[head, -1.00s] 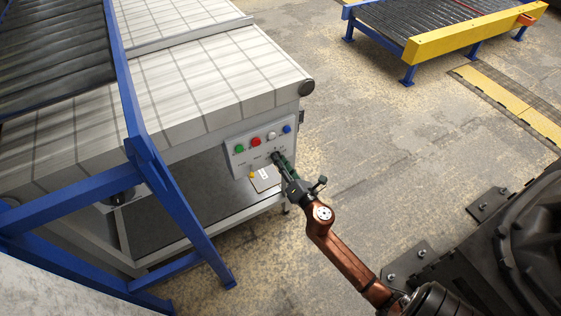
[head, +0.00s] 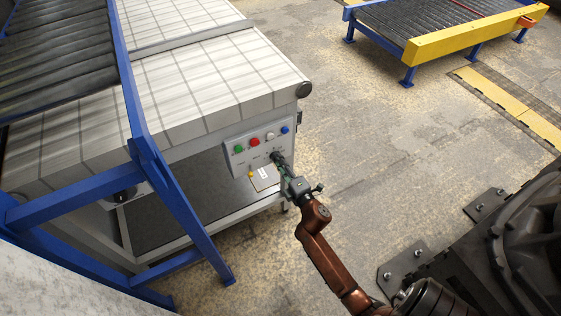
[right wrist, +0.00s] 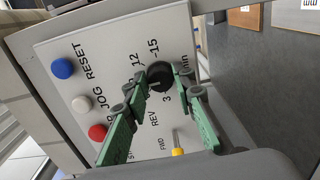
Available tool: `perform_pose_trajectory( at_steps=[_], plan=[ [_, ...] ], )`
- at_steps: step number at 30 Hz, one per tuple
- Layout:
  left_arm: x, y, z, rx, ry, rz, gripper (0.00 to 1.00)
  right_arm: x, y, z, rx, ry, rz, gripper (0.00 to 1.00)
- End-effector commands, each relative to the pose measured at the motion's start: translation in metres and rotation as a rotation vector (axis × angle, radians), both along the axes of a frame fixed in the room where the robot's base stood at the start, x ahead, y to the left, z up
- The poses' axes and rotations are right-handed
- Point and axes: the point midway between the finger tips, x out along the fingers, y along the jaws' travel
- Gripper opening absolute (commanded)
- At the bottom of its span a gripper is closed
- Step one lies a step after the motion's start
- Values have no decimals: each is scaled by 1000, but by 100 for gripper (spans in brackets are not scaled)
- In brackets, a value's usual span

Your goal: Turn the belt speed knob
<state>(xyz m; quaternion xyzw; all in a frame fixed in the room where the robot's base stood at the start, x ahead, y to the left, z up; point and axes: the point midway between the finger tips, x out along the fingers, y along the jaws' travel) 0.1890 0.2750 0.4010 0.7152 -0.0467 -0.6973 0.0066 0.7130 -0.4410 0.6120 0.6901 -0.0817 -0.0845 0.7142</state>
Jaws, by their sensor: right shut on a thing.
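The belt speed knob (right wrist: 159,74) is a round black knob on the pale control panel (right wrist: 110,50), beside printed numbers such as 12 and -15. My right gripper (right wrist: 166,90) has its green fingers closed in on either side of the knob, shut on it. In the head view the right gripper (head: 279,160) reaches the panel's lower right corner, and its fingertips mostly hide the knob there. My left gripper is not in view.
Green (head: 239,149), red (head: 255,142), white (head: 270,136) and blue (head: 285,129) buttons line the panel above the knob. A yellow-tipped switch (right wrist: 178,151) sits nearby. A blue conveyor frame (head: 150,150) stands left. The floor right of the machine is open.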

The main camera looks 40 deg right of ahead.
Motion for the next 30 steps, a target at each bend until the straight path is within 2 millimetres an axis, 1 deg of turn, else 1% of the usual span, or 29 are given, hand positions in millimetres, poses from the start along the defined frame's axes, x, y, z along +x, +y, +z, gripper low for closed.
perform_pose_trajectory(
  at_steps=[6, 17, 18, 25, 30],
  plan=[
    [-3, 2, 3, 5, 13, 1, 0, 0, 0, -1, 32, -6, -1, 0],
    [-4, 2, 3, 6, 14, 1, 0, 0, 0, -2, 34, -6, -1, 0],
    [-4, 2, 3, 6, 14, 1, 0, 0, 0, -2, 34, -6, -1, 25],
    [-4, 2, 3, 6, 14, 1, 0, 0, 0, -1, 34, -7, 0, 40],
    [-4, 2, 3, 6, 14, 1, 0, 0, 0, -1, 34, -7, 0, 41]
  ],
)
